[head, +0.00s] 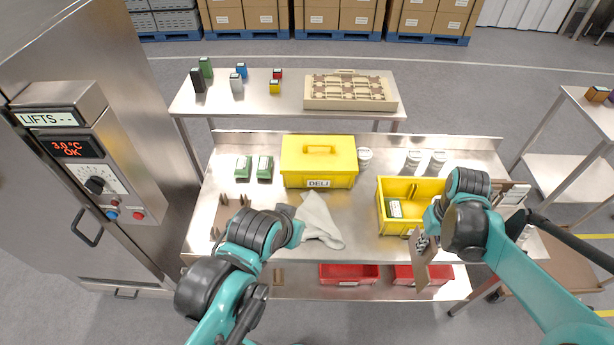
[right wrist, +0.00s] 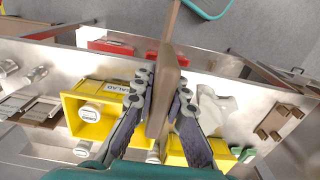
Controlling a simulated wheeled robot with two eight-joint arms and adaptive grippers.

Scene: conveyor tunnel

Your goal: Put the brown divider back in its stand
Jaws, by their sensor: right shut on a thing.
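The brown divider (head: 420,265) is a thin flat board held upright in my right gripper (head: 430,238), over the front edge of the bench at the right. In the right wrist view both fingers (right wrist: 160,100) are shut on the divider (right wrist: 166,85), one on each face. The brown stand (head: 226,212), with short upright pegs, is on the bench's left part, well away from the divider; it also shows in the right wrist view (right wrist: 279,122). My left gripper (head: 288,212) is near the white cloth, mostly hidden by its own arm; its fingers are unclear.
A closed yellow DELI box (head: 318,165) stands mid-bench, with a white cloth (head: 318,222) before it. An open yellow bin (head: 384,212) is beside my right gripper. Two green-and-white packs (head: 254,168) lie behind the stand. Red bins (head: 349,273) sit below.

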